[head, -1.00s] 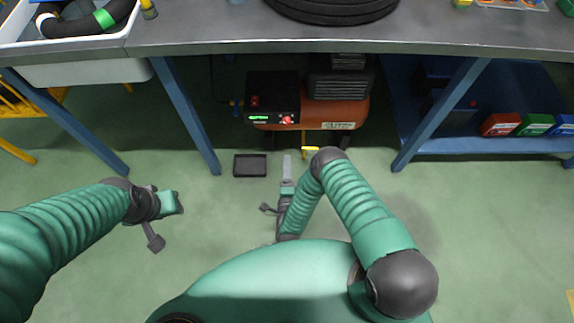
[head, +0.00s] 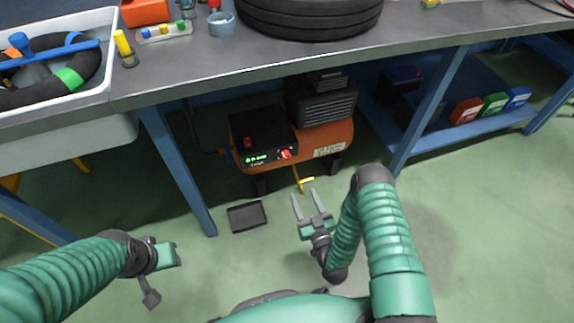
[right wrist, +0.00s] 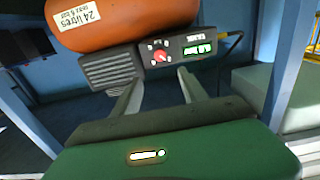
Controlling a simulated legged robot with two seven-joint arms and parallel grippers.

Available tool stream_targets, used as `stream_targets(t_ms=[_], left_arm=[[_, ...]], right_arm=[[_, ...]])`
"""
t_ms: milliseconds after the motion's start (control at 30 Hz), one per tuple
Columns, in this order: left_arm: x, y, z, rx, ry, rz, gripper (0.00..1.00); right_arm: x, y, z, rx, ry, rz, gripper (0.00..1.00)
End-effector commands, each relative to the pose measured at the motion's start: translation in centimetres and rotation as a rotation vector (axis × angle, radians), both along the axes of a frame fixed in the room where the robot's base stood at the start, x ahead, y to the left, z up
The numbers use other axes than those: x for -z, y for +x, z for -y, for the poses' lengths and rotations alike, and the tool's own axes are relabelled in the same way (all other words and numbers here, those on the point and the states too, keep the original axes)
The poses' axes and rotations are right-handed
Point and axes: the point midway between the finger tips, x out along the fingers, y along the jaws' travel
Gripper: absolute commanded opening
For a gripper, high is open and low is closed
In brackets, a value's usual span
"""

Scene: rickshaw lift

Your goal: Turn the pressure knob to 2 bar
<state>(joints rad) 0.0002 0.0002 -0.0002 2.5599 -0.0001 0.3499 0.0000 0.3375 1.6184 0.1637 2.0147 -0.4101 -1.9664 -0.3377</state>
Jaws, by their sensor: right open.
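The compressor (head: 325,140) with its orange tank stands under the workbench. Its black control box (head: 262,130) carries a green lit display (head: 257,159) and a red pressure knob (head: 285,154). In the right wrist view the knob (right wrist: 160,57) sits amid small dial marks, which are too small to read. My right gripper (head: 304,197) is open and empty, in front of and below the control panel, apart from the knob. Its two fingers (right wrist: 160,92) point toward the panel in the right wrist view. My left gripper (head: 166,256) is at lower left, far from the compressor; its jaws are unclear.
The workbench top (head: 200,75) overhangs the compressor, with a blue leg (head: 178,165) on each side. A dark tray (head: 247,216) lies on the floor left of my right gripper. A yellow handle (head: 304,184) hangs below the tank. Green floor is open in front.

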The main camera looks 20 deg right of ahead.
Motion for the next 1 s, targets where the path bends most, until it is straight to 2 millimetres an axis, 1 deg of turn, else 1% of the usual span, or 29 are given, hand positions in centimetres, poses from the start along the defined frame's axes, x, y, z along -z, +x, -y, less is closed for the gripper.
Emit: stream_targets(t_ms=[67, 167, 400, 500, 600, 700, 767, 1000], left_arm=[[0.6, 0.0, 0.0, 0.001, 0.0, 0.0, 0.36], [1.6, 0.0, 0.1, 0.001, 0.0, 0.0, 0.36], [4.3, 0.0, 0.1, 0.0, 0.0, 0.0, 0.36], [5.3, 0.0, 0.1, 0.0, 0.0, 0.0, 0.36], [6.1, 0.0, 0.1, 0.0, 0.0, 0.0, 0.36], [6.6, 0.0, 0.1, 0.0, 0.0, 0.0, 0.36], [6.7, 0.0, 0.1, 0.001, 0.0, 0.0, 0.36], [6.6, 0.0, 0.1, 0.001, 0.0, 0.0, 0.36]], right_arm=[[0.1, 1.1, 0.0, 0.002, -0.001, 0.005, 0.51], [0.2, 3.4, -0.3, 0.002, -0.005, 0.007, 0.51], [0.2, 9.8, -0.8, 0.003, -0.008, 0.006, 0.51], [0.2, 12.3, -0.8, 0.003, -0.007, 0.007, 0.51], [0.2, 14.3, -0.8, 0.003, -0.006, 0.004, 0.51], [0.0, 15.6, -0.8, 0.004, -0.005, 0.004, 0.51], [0.0, 16.1, -0.9, 0.003, -0.005, 0.002, 0.51], [-0.2, 16.4, -1.0, 0.003, -0.005, 0.0, 0.51]])
